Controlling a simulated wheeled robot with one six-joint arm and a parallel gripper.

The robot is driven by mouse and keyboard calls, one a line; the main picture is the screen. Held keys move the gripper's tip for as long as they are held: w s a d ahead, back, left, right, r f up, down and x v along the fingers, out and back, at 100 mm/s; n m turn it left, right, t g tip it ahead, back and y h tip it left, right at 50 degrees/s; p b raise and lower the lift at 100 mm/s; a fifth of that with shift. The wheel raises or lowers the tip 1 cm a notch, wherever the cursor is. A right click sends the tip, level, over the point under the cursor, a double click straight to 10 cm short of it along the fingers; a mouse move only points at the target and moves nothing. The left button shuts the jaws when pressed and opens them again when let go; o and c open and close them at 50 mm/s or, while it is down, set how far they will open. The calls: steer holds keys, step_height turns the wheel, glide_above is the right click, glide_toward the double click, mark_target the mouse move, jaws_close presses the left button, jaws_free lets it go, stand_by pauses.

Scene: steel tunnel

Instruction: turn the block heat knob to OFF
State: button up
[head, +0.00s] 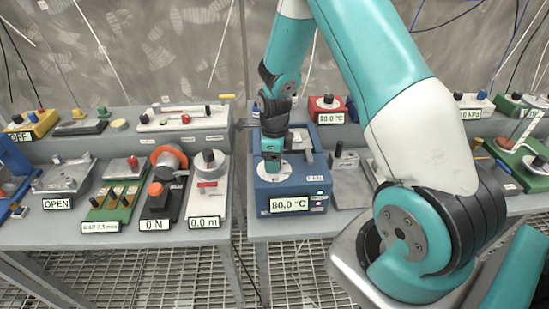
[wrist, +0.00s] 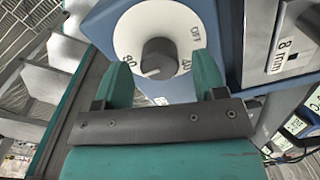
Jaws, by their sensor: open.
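The block heater is a blue box (head: 290,200) on the right-hand bench, with a display reading 80.0 °C. Its grey round knob (wrist: 158,58) sits on a white dial (wrist: 140,32) marked OFF, 40 and 80. A pale mark on the knob's lower left edge points toward the 80 side. My gripper (wrist: 163,74) is open, its two teal fingers lying on either side of the knob in the picture. I cannot tell whether they touch it. In the head view my gripper (head: 271,155) is over the heater and hides most of the knob.
A grey device (head: 348,180) stands close to the heater's right. A white panel reading 0.0 (head: 207,190) is on the left bench, across a narrow gap. A red box reading 20.0 °C (head: 327,108) is on the shelf behind.

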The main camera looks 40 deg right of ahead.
steer(key=shift+f, duration=0.6)
steer(key=c, duration=0.9)
steer(key=shift+c, duration=0.2)
